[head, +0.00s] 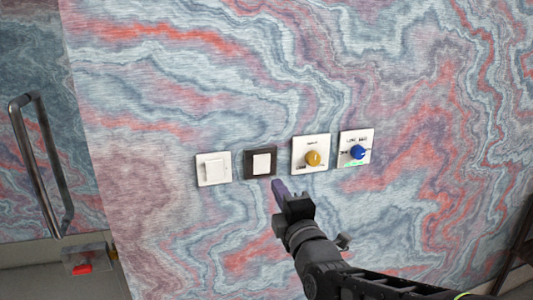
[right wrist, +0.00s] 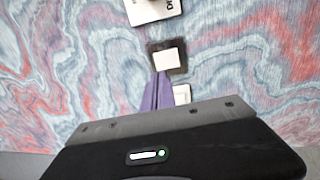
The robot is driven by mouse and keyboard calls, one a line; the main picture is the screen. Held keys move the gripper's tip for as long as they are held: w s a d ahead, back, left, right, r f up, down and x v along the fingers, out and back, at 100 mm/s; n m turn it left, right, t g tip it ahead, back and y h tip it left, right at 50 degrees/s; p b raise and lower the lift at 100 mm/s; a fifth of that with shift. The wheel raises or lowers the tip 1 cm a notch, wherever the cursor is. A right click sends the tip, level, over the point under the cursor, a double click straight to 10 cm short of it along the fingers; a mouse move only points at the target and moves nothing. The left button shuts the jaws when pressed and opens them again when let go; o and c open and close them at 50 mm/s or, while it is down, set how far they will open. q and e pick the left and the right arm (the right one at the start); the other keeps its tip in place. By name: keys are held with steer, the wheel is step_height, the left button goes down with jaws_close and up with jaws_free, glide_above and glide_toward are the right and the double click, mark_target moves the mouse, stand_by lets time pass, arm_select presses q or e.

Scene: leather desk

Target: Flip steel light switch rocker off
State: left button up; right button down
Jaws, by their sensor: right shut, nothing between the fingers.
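A switch with a dark metallic frame and a pale rocker (head: 261,163) is on the marbled wall panel, second from the left in a row. It looks most like the steel one; which way its rocker tilts is too small to tell. A white switch (head: 213,169) is just left of it. My right gripper (head: 277,184) is shut and empty, its purple fingers pointing at the wall just below and right of the dark-framed switch. In the right wrist view the fingers (right wrist: 161,80) end near the dark-framed switch (right wrist: 168,56) and partly hide the white switch (right wrist: 183,94). Contact cannot be told.
A plate with a yellow knob (head: 313,158) and a plate with a blue knob (head: 357,152) are right of the switches. A metal handle (head: 40,165) stands out at the far left. A clear box with something red (head: 83,268) is at lower left.

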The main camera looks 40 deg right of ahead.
mark_target(263, 159)
steer(key=p+x, duration=0.6)
steer(key=x, duration=0.2)
steer(key=shift+w+d, duration=0.1)
steer(key=shift+w, duration=0.15)
steer(key=shift+w+d, duration=0.2)
steer(key=shift+w, duration=0.4)
steer(key=shift+r, duration=0.1)
steer(key=shift+w+b, duration=0.15)
steer(key=shift+b, duration=0.3)
steer(key=shift+r+p, duration=0.1)
steer(key=shift+p, duration=0.2)
steer(key=shift+d, duration=0.1)
